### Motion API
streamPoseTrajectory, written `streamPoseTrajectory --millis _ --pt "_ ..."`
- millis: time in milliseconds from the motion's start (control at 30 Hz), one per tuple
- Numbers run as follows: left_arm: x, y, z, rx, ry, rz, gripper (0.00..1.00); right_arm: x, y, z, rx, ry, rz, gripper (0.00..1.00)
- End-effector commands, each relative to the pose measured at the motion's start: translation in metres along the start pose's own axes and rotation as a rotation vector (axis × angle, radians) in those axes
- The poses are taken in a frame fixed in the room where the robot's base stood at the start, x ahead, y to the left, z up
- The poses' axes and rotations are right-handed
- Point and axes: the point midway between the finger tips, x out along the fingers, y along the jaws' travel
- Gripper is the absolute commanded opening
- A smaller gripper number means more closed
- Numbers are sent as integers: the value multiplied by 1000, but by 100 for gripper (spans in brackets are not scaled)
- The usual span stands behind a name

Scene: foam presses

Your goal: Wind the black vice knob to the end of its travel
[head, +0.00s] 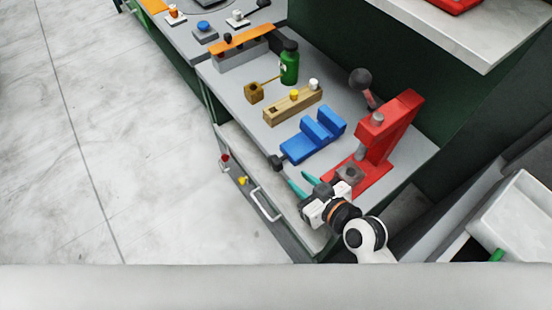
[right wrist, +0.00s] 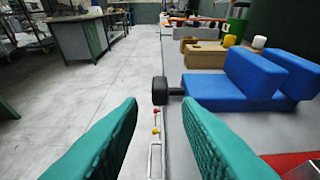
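The blue vice (head: 312,137) lies on the grey bench top, with its black knob (head: 277,162) sticking out at its near left end over the bench edge. In the right wrist view the black knob (right wrist: 159,90) sits on a short shaft left of the blue vice body (right wrist: 250,80). My right gripper (head: 301,184) is just nearer than the knob, with its teal fingers pointing toward it. In the right wrist view its fingers (right wrist: 158,125) are wide apart, with nothing between them; the knob appears beyond the gap. My left gripper is not in view.
A red press (head: 389,140) stands right of the vice, close to my right gripper. A wooden block (head: 291,106) with small knobs and a green bottle (head: 289,65) stand farther back. A drawer handle (head: 264,205) is below the bench edge. Floor on the left is clear.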

Motion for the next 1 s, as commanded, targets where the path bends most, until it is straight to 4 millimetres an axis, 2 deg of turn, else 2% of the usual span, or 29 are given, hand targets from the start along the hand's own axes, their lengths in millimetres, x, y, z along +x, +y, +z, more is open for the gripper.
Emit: streamPoseTrajectory --millis 167,400,600,800,1000 --pt "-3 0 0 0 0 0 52 18 0 2 -1 0 3 31" --pt "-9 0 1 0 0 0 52 67 1 2 -1 -1 3 31" --pt "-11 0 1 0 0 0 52 100 0 1 -2 0 3 31" --pt "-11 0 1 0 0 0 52 116 0 0 -4 1 2 31" --pt "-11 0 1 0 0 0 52 119 0 0 -4 1 2 31"
